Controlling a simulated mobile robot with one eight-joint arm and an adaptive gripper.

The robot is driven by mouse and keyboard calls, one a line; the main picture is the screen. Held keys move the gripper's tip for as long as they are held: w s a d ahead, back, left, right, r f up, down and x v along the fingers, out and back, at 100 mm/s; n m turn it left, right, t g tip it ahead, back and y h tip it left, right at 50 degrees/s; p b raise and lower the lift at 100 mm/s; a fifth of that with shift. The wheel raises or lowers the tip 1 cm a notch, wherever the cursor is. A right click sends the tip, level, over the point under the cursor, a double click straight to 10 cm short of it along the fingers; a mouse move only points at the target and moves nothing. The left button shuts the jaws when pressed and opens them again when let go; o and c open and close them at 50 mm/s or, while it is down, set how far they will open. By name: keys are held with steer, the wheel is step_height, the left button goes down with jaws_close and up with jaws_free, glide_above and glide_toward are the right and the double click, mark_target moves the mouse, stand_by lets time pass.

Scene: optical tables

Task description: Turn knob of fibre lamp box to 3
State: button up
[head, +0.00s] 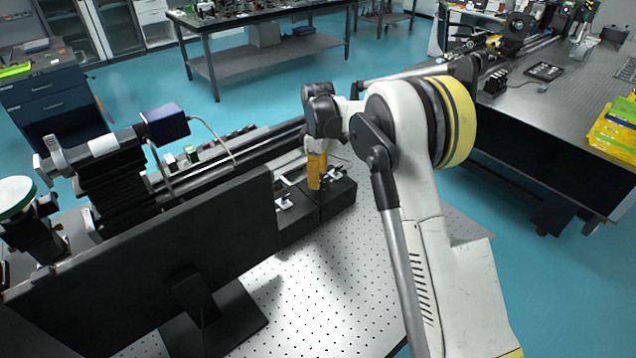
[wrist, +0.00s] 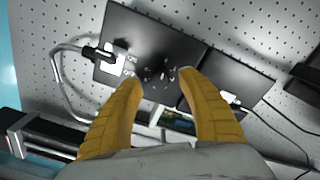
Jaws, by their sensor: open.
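In the wrist view, the fibre lamp box (wrist: 140,32) is a black box with a silvery cable plugged in near its left end. Its dark knob (wrist: 157,73), ringed by small pale marks, lies between and just beyond the tips of my open yellow gripper (wrist: 158,78). The number it points to is too small to read. No contact between fingers and knob is clear. In the head view, my gripper (head: 317,178) points down over the black boxes (head: 340,194) on the perforated table, and the knob cannot be made out.
A second black box (wrist: 228,78) sits close on the right in the wrist view, with a thin cable. The silvery cable (wrist: 62,85) loops at left. In the head view, a monitor (head: 150,245) stands in front left; the perforated table (head: 330,285) is bare in front.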

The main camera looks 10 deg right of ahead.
steer(key=shift+f, duration=0.9)
jaws_close()
